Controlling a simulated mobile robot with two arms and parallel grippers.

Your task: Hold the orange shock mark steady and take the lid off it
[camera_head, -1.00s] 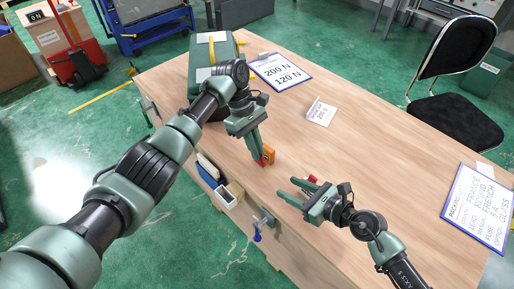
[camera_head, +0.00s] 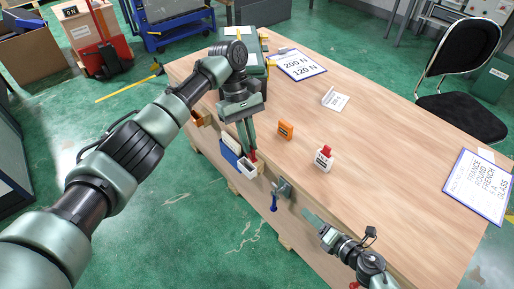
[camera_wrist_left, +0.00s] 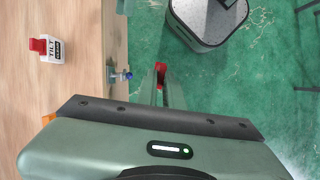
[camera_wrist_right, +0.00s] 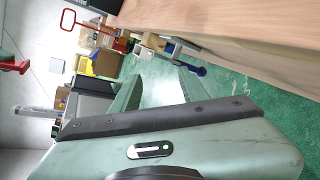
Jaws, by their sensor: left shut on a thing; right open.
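The orange shock mark (camera_head: 285,130) stands on the wooden table near its front edge, with no red lid visible on it; no gripper touches it. My left gripper (camera_head: 248,150) is shut on a small red lid (camera_wrist_left: 160,72), held beyond the table's front edge, above or at a white bin (camera_head: 247,170). Whether lid and bin touch I cannot tell. My right gripper (camera_head: 308,216) is open and empty, low by the front edge; its spread fingers show in the right wrist view (camera_wrist_right: 158,88).
A white tilt mark (camera_head: 324,162) with a red top stands right of the orange mark. A blue bin (camera_head: 229,153) sits beside the white bin. A fixture with a blue handle (camera_head: 273,202) juts from the table edge. The table's middle is mostly clear.

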